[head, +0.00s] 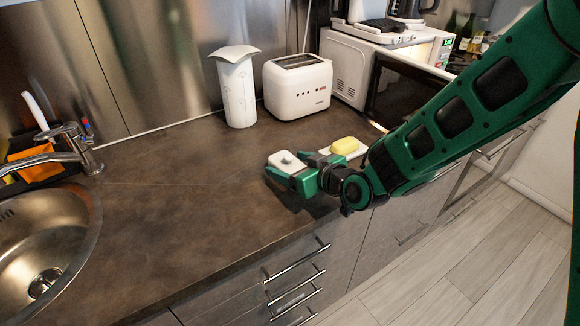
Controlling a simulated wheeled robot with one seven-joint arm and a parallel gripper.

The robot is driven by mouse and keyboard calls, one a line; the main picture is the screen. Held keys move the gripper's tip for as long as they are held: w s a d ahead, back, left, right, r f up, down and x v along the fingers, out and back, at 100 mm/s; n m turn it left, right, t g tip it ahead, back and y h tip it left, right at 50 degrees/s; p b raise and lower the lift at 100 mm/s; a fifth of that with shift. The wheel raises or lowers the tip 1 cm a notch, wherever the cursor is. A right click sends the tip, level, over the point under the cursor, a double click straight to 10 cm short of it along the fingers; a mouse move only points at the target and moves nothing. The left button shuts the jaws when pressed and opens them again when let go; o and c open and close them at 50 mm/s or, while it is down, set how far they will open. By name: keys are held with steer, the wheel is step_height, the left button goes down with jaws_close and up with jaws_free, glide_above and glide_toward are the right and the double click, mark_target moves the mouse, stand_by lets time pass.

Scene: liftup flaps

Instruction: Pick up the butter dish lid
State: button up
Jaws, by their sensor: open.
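The butter dish lid (287,160) is white with a small dark knob on top. It is near the front edge of the brown counter, at my gripper's fingers. My gripper (285,170) is open, with green fingers reaching left around or beside the lid. I cannot tell whether the fingers touch it, or whether it rests on the counter, as the near finger hides its lower part. The yellow butter (345,146) lies uncovered on a white dish (357,152), just behind and right of my gripper; my arm hides part of the dish.
A white toaster (298,88) and a white paper roll or canister (237,92) stand at the back. A white microwave (350,68) is behind right. A sink (45,250) with a tap is at left. The counter's middle is clear; drawer handles (295,262) jut below its front edge.

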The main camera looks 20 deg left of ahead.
steer(key=shift+w+a+f, duration=0.15)
steer(key=shift+w+a, duration=0.05)
steer(key=shift+a, duration=0.05)
steer(key=shift+c, duration=0.2)
steer(key=c, duration=1.2)
steer(key=shift+o, duration=0.2)
